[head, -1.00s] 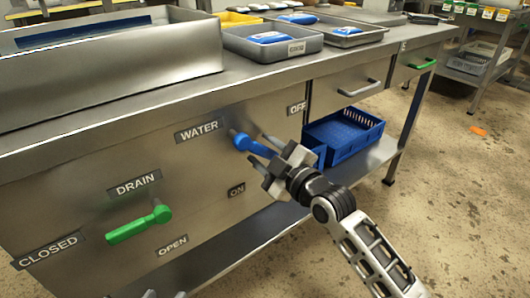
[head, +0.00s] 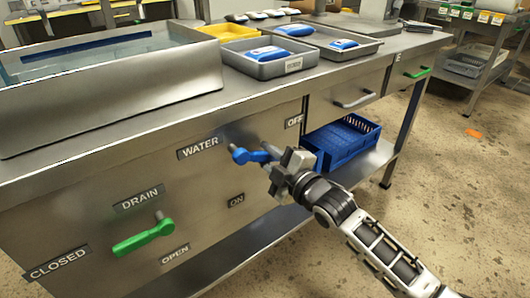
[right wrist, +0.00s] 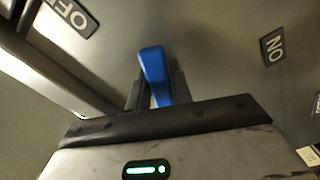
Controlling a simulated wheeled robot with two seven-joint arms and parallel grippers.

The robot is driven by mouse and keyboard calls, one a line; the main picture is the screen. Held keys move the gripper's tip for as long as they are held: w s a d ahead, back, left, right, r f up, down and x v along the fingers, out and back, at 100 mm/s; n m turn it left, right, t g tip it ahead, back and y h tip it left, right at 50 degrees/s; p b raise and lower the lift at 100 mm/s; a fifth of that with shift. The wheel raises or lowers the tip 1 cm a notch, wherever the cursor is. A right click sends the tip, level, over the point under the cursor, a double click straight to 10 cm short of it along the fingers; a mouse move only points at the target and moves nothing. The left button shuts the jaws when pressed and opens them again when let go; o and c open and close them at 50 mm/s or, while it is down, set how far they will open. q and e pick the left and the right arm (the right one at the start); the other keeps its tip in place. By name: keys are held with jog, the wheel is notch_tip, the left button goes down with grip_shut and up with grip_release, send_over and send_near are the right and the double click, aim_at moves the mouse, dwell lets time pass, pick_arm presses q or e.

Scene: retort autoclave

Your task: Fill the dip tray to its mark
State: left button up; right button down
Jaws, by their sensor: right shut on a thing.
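The dip tray (head: 120,100) is the long steel basin on the counter at the upper left. A dark blue line (head: 70,49) runs along its inner far wall, and a pale surface that looks like water shows below it. The blue water lever (head: 250,156) on the front panel points right, between the OFF and ON labels. My right gripper (head: 271,164) is shut on its free end; the right wrist view shows the lever (right wrist: 155,75) between the fingers. My left gripper is out of view.
Grey trays (head: 271,69) with blue packs and a yellow tray (head: 222,33) stand on the counter. A blue crate (head: 345,140) sits on the shelf below, right of the panel.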

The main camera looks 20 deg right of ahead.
aim_at(260, 135)
jog(key=r+n+p, duration=0.2)
jog(key=shift+w+d+p, duration=0.1)
jog(key=shift+d+p, duration=0.15)
jog(key=shift+p, duration=0.05)
jog(key=r+n+p, duration=0.1)
jog(key=n, duration=0.1)
jog(key=shift+d+n+p, duration=0.1)
jog(key=shift+n+p, duration=0.2)
jog(key=shift+p, duration=0.1)
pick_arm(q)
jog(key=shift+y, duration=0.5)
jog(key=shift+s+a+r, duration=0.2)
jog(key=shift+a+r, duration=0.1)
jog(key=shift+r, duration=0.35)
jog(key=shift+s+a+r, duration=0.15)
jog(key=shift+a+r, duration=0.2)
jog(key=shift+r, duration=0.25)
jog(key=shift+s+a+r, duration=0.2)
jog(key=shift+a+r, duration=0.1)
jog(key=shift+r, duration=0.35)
pick_arm(e)
jog(key=shift+r+n, duration=0.15)
jog(key=shift+n, duration=0.15)
jog(key=c, duration=1.2)
grip_release()
jog(key=shift+c, duration=0.2)
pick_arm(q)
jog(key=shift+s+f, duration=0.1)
